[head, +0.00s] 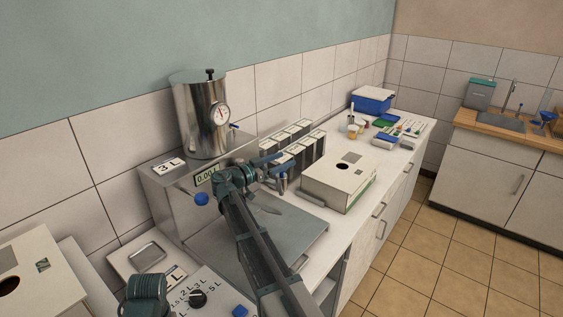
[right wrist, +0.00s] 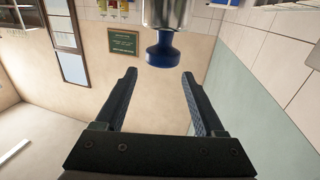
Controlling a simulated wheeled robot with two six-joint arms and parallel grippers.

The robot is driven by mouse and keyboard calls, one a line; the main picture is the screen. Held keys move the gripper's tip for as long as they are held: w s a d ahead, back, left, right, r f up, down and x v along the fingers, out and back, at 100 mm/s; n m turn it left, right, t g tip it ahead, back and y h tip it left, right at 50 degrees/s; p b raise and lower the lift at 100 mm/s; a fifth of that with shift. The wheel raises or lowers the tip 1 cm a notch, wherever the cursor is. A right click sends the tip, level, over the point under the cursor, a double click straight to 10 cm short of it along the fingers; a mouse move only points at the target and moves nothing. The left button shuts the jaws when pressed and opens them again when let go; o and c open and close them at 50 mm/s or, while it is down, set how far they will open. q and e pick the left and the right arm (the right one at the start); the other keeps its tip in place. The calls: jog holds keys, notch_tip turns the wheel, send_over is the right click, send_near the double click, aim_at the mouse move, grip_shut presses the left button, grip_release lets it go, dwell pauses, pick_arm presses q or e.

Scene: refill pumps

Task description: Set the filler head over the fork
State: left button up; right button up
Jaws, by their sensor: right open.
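A steel cylinder with a blue flared end, which looks like the filler head (right wrist: 165,48), shows at the top of the right wrist view, beyond and between my fingertips. My right gripper (head: 272,166) is open and empty in front of the steel dispenser; its jaws (right wrist: 160,75) are spread and do not touch the cylinder. In the head view a small metallic piece (head: 283,182) shows just past the fingers; I cannot tell if it is the same part. I cannot make out the fork for certain.
A steel tank (head: 197,120) with a gauge stands on the dispenser, whose display (head: 207,176) is lit. A grey tray (head: 305,236) lies below my right arm. A cream box (head: 338,184) and several dark cartons (head: 300,150) stand to the right. A switch panel (head: 215,290) is at front left.

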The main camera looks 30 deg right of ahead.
jog(key=s+a+r, duration=0.2)
jog(key=s+a, duration=0.6)
jog(key=s, duration=0.6)
jog(key=shift+p, duration=0.45)
jog(key=shift+a, duration=0.1)
